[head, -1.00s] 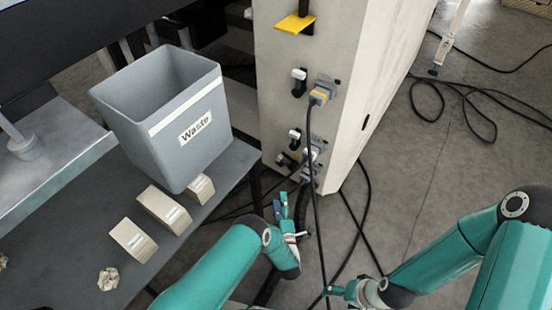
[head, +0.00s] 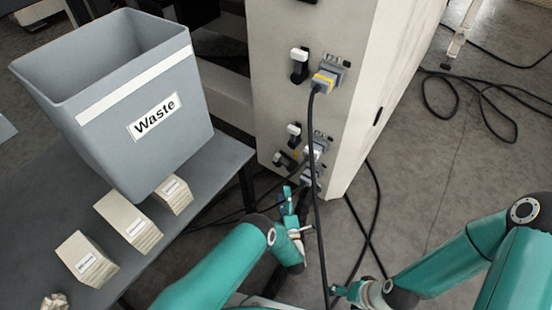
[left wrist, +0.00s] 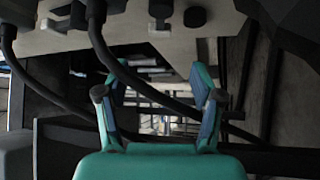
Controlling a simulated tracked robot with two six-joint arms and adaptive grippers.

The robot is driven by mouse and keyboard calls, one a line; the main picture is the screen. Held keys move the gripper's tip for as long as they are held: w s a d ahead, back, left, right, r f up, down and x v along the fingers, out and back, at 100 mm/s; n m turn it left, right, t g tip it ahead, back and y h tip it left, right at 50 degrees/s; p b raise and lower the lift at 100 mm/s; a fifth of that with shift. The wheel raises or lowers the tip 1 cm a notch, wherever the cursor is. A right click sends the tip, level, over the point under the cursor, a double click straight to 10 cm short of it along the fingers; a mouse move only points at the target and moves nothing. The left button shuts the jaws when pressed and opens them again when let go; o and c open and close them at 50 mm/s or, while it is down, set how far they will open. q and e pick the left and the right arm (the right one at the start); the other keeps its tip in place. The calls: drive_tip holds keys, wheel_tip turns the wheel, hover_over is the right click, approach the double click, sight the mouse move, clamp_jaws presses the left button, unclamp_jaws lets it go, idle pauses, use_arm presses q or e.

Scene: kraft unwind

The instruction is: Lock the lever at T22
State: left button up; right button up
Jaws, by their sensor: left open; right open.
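The pale machine panel (head: 275,95) carries an upper black-and-white lever (head: 299,63) beside a grey plug with a yellow band (head: 325,78). Lower down are another black-and-white lever (head: 294,134), a dark lever or knob (head: 284,160) and grey plugs (head: 313,150). The labels are too small to read, so I cannot tell which lever is T22. My left gripper (head: 294,200) is open just below the lower fittings, apart from them. In the left wrist view its fingers (left wrist: 158,105) are spread and empty, with a lever (left wrist: 161,20) beyond them. My right gripper (head: 343,292) is open near the bottom edge.
A grey waste bin (head: 160,125) and several labelled blocks (head: 128,222) stand on the dark table (head: 215,165) at left. A black cable (head: 317,190) hangs from the upper plug, passing close to my left gripper. More cables lie on the floor (head: 425,170).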

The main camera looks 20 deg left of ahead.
sight(277, 161)
use_arm(q)
drive_tip(key=b+x, duration=0.2)
drive_tip(key=x, duration=0.5)
drive_tip(key=b+x, duration=0.3)
drive_tip(key=x, duration=0.4)
drive_tip(key=shift+a+f, duration=0.15)
drive_tip(key=shift+a, duration=0.1)
drive_tip(key=shift+w+a+r+b, duration=0.2)
drive_tip(key=shift+w+b, duration=0.1)
drive_tip(key=shift+w, duration=0.1)
clamp_jaws()
